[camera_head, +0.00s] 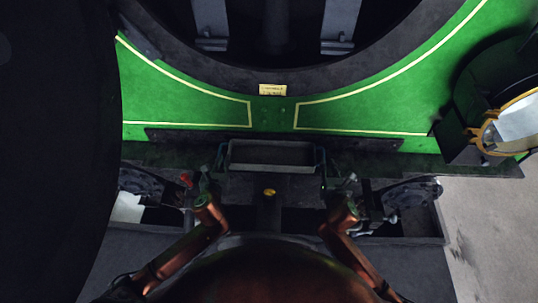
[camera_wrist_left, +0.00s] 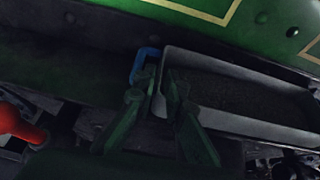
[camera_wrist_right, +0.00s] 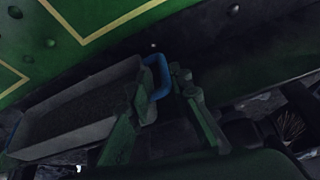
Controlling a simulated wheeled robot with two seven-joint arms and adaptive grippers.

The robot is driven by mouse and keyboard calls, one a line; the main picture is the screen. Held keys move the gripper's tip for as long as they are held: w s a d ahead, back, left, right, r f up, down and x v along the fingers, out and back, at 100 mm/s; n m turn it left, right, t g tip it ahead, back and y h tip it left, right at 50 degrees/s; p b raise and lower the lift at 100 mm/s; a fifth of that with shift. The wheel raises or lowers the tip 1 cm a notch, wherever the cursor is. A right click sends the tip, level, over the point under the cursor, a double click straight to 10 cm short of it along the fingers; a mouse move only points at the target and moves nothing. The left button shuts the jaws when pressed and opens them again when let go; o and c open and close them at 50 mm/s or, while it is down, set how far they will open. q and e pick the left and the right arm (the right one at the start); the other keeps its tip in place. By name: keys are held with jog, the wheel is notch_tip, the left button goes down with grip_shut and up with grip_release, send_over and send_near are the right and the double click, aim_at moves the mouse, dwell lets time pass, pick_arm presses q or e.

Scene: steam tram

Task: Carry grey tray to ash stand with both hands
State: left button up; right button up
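The grey tray (camera_head: 271,146) is a shallow rectangular box below the green front, lying across the middle. Its inside looks dark and grainy in the left wrist view (camera_wrist_left: 240,72). Each end has a blue handle, one in the left wrist view (camera_wrist_left: 143,58) and one in the right wrist view (camera_wrist_right: 157,70). My left gripper (camera_wrist_left: 161,77) is open, its fingertips around the left handle and the tray's end wall. My right gripper (camera_wrist_right: 160,84) is open, its fingertips on either side of the right handle. I cannot tell whether the fingers touch. I cannot identify the ash stand.
A green panel (camera_head: 190,100) with yellow lines and a large round dark opening stands just behind the tray. A round lamp (camera_head: 505,125) sits at the right. A red knob (camera_wrist_left: 22,125) is left of my left gripper. Pale ground (camera_head: 485,230) shows clear at lower right.

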aim_at(324, 154)
pick_arm(q)
jog(key=shift+d+f, duration=0.2)
jog(key=shift+d, duration=0.05)
pick_arm(e)
jog(key=shift+s+f, duration=0.1)
jog(key=shift+f, duration=0.25)
